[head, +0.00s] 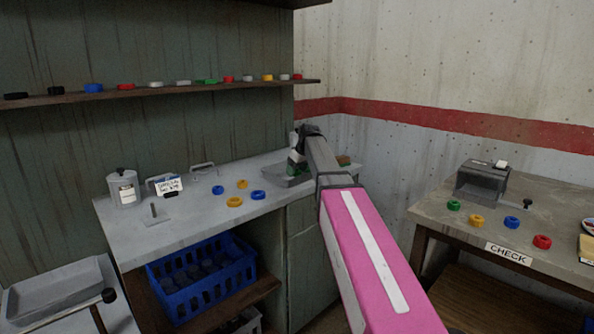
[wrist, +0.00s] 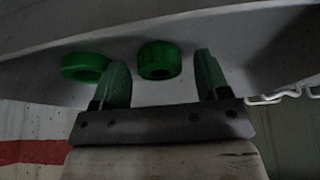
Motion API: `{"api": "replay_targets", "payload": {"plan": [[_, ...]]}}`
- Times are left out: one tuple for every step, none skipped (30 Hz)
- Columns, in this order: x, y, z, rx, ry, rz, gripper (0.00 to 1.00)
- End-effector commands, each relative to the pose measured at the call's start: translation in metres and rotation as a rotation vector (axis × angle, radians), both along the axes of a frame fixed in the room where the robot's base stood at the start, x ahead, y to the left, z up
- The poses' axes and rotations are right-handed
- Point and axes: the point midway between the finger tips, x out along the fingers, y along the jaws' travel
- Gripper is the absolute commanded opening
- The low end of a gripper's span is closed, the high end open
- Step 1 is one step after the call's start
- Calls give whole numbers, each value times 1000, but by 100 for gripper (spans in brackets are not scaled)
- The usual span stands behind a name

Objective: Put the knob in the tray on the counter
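My gripper (head: 297,160) is low over the grey tray (head: 274,182) at the right end of the counter (head: 150,228), partly hidden by my arm. In the wrist view my gripper (wrist: 160,62) is open, with a gap on both sides of a green knob (wrist: 160,64) between its green fingers. A second green knob (wrist: 83,66) is at the left, partly behind the left finger. Both appear to rest on a light grey surface (wrist: 60,45), seemingly the tray. The frames do not show which knob the task means.
Several blue and yellow rings (head: 235,202) lie on the counter left of the tray. A canister (head: 123,188) and a peg stand (head: 154,216) are farther left. A shelf (head: 200,89) with coloured knobs runs above. A separate check table (head: 450,224) is at the right.

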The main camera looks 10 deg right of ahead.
Motion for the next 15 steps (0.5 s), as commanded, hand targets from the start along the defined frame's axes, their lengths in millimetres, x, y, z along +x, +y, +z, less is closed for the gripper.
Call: {"api": "replay_targets", "payload": {"plan": [[0,0,0,0,0,0,69],[0,0,0,0,0,0,69],[0,0,1,0,0,0,69],[0,0,1,0,0,0,69],[0,0,3,0,0,0,69],[-1,0,5,0,0,0,69],[-1,-1,7,0,0,0,69],[-3,-2,10,0,-1,0,69],[-4,-3,15,0,-1,0,69],[-5,-4,19,0,-3,-1,69],[-7,-5,24,0,-3,-1,69],[-9,-7,31,0,-2,0,69],[-11,-8,36,0,-2,0,69],[-13,-10,41,0,-3,-1,69],[-15,-11,49,0,-3,-1,69]]}}
